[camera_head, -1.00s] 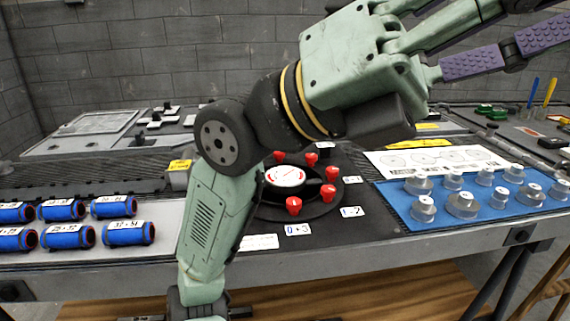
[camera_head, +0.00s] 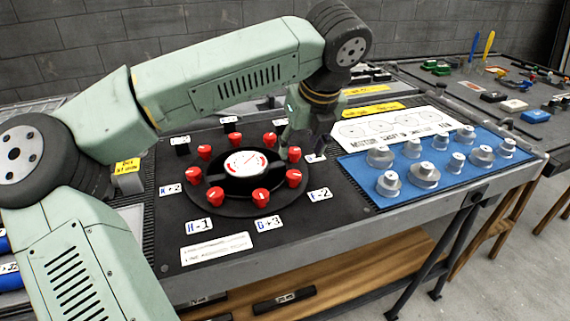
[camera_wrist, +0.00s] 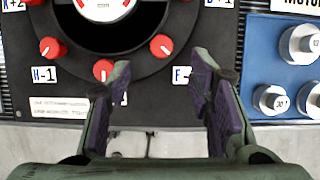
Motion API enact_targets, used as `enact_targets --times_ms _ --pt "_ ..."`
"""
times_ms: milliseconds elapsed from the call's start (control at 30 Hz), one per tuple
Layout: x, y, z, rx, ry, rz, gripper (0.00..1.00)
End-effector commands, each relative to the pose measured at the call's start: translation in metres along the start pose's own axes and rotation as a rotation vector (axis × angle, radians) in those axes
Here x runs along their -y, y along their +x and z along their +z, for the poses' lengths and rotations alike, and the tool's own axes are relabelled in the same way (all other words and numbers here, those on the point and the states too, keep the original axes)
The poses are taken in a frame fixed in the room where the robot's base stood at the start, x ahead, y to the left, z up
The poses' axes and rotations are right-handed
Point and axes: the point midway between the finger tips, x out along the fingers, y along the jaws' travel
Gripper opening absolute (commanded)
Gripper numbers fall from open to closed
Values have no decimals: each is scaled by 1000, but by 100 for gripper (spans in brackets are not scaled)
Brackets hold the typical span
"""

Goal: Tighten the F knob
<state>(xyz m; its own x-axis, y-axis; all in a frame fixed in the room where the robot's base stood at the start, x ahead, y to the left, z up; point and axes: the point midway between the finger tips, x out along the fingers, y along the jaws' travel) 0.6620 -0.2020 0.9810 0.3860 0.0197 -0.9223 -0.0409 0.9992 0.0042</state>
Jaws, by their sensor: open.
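The F knob is red and sits on the right front of a round black ring, beside the label reading F-2 (camera_head: 320,194). The F knob (camera_head: 294,177) is also in the wrist view (camera_wrist: 161,45), just beyond my fingertips and roughly between them. My gripper (camera_wrist: 163,70) is open and empty, with purple-padded fingers. In the head view my gripper (camera_head: 302,128) hangs over the right back of the ring, partly hidden by its own wrist. Contact with the knob cannot be seen.
Several similar red knobs, including the G knob (camera_head: 260,195) and H knob (camera_head: 216,194), circle a white dial (camera_head: 245,163). A yellow-labelled block (camera_head: 128,180) stands left.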

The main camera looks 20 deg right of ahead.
Motion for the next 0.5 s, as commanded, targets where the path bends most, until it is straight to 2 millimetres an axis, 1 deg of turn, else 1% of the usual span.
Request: enact_targets --times_ms 300,500 --pt "1 58 -1 -7 3 -6 48" --pt "2 85 -2 -5 4 -7 48"
